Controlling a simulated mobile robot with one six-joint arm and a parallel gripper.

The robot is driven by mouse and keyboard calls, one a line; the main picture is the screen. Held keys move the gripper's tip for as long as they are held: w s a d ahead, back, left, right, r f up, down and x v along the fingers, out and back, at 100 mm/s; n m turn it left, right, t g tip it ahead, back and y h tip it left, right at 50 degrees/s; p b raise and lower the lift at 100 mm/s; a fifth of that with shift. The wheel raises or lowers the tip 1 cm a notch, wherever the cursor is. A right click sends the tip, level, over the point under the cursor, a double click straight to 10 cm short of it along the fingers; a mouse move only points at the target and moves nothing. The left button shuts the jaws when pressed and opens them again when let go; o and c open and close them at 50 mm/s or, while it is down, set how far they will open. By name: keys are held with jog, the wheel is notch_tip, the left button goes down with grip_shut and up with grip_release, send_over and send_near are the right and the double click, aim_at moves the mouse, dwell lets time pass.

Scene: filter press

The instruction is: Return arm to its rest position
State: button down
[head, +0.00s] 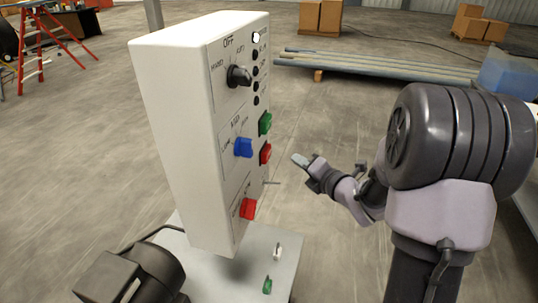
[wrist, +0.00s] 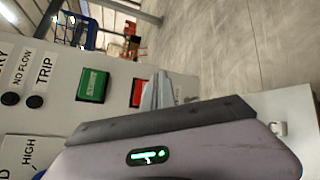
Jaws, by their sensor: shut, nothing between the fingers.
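My gripper (head: 301,161) is shut and empty in the head view, to the right of the control panel (head: 172,125) and apart from it. Its tips point toward the panel's front face, near the height of the upper red button (head: 265,153). In the wrist view my gripper (wrist: 161,80) shows its closed fingers in front of the panel face, partly covering the red button (wrist: 137,93). The green button (wrist: 92,85) is beside it. My arm bends back from the gripper to the right side of the head view.
The panel carries a black selector (head: 238,76), a blue switch (head: 243,147) and a lower red switch (head: 248,209). A motor (head: 135,275) is at its base. A red ladder (head: 32,50), pallet beams (head: 375,65) and boxes (head: 320,16) stand behind.

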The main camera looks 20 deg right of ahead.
jog(key=shift+r, duration=0.1)
dwell(0.3)
jog(key=s+a+r+m+g+h, duration=0.35)
jog(key=s+r+m+h, duration=0.4)
jog(key=m, duration=1.05)
jog(key=s+a+m+g+y, duration=0.2)
jog(key=s+a+m, duration=0.2)
jog(key=s, duration=0.4)
jog(key=s+a+f+m+g+y, duration=0.1)
jog(key=s+a+m+y, duration=0.1)
jog(key=s+a+m, duration=0.2)
jog(key=s+a+m+g+y, duration=0.2)
jog(key=s+a+m, duration=0.3)
jog(key=s, duration=0.6)
jog(key=shift+s+a+f+g, duration=0.3)
jog(key=shift+s+f+g, duration=0.05)
jog(key=shift+f, duration=0.05)
